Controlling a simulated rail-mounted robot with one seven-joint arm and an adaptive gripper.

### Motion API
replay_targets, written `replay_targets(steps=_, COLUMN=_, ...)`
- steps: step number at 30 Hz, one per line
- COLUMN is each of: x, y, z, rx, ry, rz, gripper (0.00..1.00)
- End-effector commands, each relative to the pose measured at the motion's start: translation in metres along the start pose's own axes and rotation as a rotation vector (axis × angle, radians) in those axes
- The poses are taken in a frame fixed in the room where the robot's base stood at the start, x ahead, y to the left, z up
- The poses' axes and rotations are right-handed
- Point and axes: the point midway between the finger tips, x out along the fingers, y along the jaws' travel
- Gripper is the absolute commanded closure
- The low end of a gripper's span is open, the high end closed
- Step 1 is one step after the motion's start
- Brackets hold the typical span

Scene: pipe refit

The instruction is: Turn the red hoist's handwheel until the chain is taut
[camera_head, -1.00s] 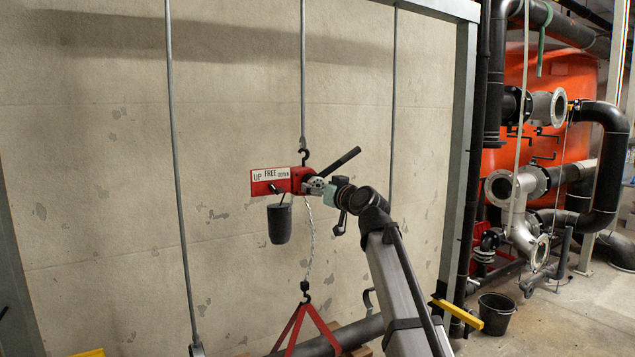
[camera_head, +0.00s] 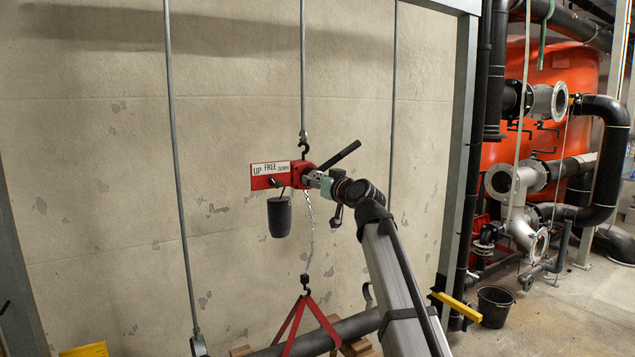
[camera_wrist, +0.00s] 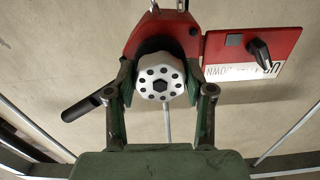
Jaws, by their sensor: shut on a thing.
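The red hoist (camera_head: 301,172) hangs by its top hook from a rod in front of the wall. It also shows in the wrist view (camera_wrist: 147,32). Its handwheel (camera_wrist: 161,77) is a pale round knob with dark holes, seen face-on. My gripper (camera_wrist: 162,82) is shut on the handwheel, one finger at each side; in the head view my gripper (camera_head: 318,180) meets the hoist's right side. A black lever (camera_head: 340,155) sticks out up and right.
A dark pipe (camera_head: 330,338) lies in the slings, near wooden blocks (camera_head: 358,347). A dark chain bag (camera_head: 279,216) hangs under the hoist. The label plate (camera_head: 270,168) reads UP, FREE, DOWN. A bucket (camera_head: 495,306) and pipework stand at the right.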

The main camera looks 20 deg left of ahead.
Motion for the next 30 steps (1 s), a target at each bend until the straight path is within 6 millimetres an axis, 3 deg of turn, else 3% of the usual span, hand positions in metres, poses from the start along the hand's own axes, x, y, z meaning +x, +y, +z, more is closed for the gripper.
replay_targets(steps=11, x=0.001, y=0.0, z=0.0016, rx=0.191, ry=0.001, rz=0.0, gripper=0.82)
replay_targets(steps=30, x=0.0009, y=-0.001, z=-0.0014, rx=0.784, ry=0.002, rz=0.0, gripper=0.82)
